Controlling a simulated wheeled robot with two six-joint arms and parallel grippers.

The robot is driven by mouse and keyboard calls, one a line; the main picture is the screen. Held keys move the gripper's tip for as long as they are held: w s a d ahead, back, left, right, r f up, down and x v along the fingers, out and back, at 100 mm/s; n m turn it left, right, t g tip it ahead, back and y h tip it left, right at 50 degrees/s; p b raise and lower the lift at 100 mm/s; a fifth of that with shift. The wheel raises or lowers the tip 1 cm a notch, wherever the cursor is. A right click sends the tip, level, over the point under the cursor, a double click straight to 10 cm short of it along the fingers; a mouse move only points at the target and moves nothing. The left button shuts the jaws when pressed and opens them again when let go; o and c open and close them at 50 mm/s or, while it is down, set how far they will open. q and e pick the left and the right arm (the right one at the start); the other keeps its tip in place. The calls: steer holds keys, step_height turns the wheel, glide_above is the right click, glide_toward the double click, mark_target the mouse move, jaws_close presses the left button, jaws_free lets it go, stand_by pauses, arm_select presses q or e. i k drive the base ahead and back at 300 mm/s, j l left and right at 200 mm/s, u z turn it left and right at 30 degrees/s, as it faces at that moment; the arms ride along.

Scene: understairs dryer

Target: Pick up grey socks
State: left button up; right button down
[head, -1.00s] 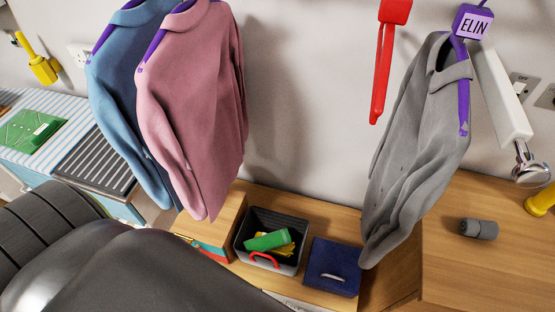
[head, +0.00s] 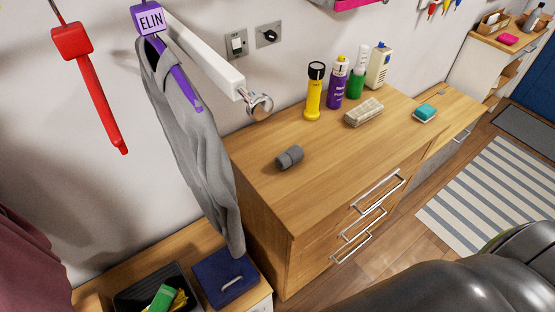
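The grey socks (head: 289,157), a small rolled bundle, lie on the wooden top of a chest of drawers (head: 262,185), near its left part. Nothing touches them. Neither gripper is in view. A large dark rounded shape, which seems to be part of my own body, fills the bottom right corner.
A yellow torch (head: 314,92), several bottles and a beige bundle (head: 363,112) stand behind and right of the socks. A grey shirt (head: 190,130) hangs left of the chest. A chrome-ended white rail (head: 205,55) juts out above. The front of the top is clear.

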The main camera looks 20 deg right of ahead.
mark_target(293, 155)
steer(key=i+l+u, duration=0.1)
steer(key=l+u, duration=0.2)
steer(key=l, duration=0.75)
steer(key=l+u, duration=0.3)
steer(key=l, duration=0.75)
